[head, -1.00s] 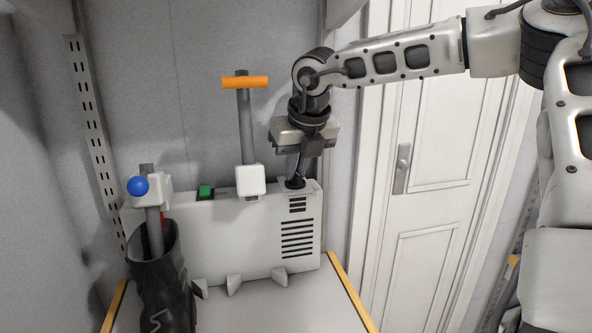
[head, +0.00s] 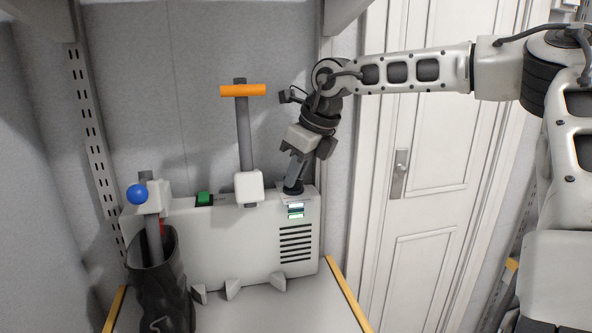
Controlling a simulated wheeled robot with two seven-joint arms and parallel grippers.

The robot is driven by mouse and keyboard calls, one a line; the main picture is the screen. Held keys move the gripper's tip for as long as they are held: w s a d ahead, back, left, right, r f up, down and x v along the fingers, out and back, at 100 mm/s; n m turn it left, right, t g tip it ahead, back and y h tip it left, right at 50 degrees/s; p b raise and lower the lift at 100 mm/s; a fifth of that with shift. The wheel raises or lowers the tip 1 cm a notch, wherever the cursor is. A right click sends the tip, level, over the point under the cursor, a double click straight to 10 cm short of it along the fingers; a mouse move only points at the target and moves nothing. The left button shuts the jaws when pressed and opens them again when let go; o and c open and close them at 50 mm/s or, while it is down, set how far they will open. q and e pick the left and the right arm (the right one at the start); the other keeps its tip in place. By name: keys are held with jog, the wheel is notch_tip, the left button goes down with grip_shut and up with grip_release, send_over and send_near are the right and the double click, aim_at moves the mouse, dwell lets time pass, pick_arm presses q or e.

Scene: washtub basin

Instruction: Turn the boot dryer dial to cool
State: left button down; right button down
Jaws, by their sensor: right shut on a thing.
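The boot dryer (head: 235,240) is a wide off-white box on the shelf, with black vent slits at its right front. Its black dial (head: 293,189) sits on the top at the right end. My right gripper (head: 295,176) comes down on the dial from above, tilted, and is shut on it; the fingers hide part of the dial. Below the dial, a small indicator panel (head: 296,211) shows lit whitish-blue and green bars; its lettering is too small to read. My left gripper is not in view.
A white door (head: 440,150) is at right.

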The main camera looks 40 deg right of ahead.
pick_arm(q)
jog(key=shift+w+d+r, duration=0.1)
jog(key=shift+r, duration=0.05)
pick_arm(e)
jog(key=c, duration=1.5)
grip_release()
